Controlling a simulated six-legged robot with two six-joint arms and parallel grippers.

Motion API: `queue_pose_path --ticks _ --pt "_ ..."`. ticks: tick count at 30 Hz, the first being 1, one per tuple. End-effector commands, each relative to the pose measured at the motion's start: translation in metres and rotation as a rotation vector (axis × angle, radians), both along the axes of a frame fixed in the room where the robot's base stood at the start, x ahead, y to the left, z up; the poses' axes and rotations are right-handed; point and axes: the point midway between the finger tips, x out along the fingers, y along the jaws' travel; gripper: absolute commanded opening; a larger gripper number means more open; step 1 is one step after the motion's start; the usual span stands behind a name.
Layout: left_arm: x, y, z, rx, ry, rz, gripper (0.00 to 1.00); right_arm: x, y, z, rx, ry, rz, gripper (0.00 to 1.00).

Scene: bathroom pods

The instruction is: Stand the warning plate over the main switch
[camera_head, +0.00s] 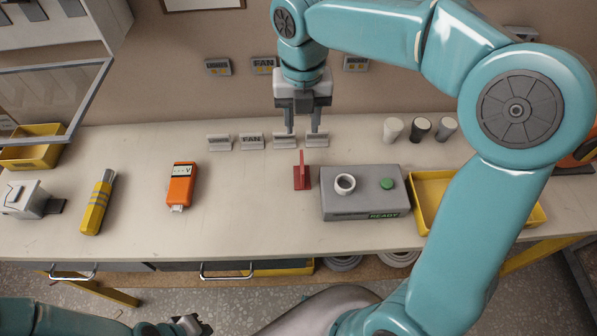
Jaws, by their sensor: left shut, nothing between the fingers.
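A red plate (302,171) stands on a small red foot on the bench, left of the grey box. It bears no lettering I can read, so I cannot confirm it is the warning plate. A row of small grey label plates (252,141) stands behind it; one reads FAN. Wall labels (264,65) hang above, one also reading FAN; which marks the main switch I cannot tell. My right gripper (303,131) points down over the row's right end, behind the red plate, fingers apart and nothing seen between them. My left gripper (188,325) is low at the bottom left, shut and empty.
A grey box (364,207) with a white ring, green button and READY label stands right of the red plate. An orange meter (181,185), a yellow tool (97,203) and a yellow tray (432,187) lie around. The bench front between meter and box is clear.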

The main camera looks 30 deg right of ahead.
Motion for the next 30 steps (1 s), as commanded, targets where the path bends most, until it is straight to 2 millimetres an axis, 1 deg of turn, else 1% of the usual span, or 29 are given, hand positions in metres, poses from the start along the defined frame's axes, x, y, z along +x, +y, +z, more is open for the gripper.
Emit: queue_pose_path --ticks 1,2,9,12,15,20,27,30 --pt "0.000 0.000 -0.003 0.000 0.000 0.000 0.00 -0.001 -0.003 -0.010 0.000 0.005 -0.006 0.38" --pt "0.000 0.000 -0.003 0.000 0.000 0.001 0.00 -0.001 -0.004 -0.016 0.000 0.006 -0.005 0.38" --pt "0.000 0.000 -0.007 0.000 0.000 0.001 0.00 -0.003 -0.007 -0.072 0.000 0.008 -0.006 0.38" --pt "0.000 0.000 -0.008 0.000 0.000 0.001 0.00 -0.003 -0.007 -0.091 0.000 0.007 -0.006 0.38" --pt "0.000 0.000 -0.008 0.000 0.000 0.001 0.00 -0.002 -0.006 -0.103 0.000 0.004 -0.006 0.38" --pt "0.000 0.000 -0.008 0.000 0.000 0.001 0.00 -0.002 -0.006 -0.114 0.000 0.004 -0.007 0.38" --pt "0.000 0.000 -0.007 0.000 0.000 0.001 0.00 -0.001 -0.007 -0.152 0.000 0.006 -0.006 0.38" --pt "0.000 0.000 -0.007 0.000 0.000 0.001 0.00 -0.001 -0.006 -0.159 0.001 0.004 -0.007 0.38"
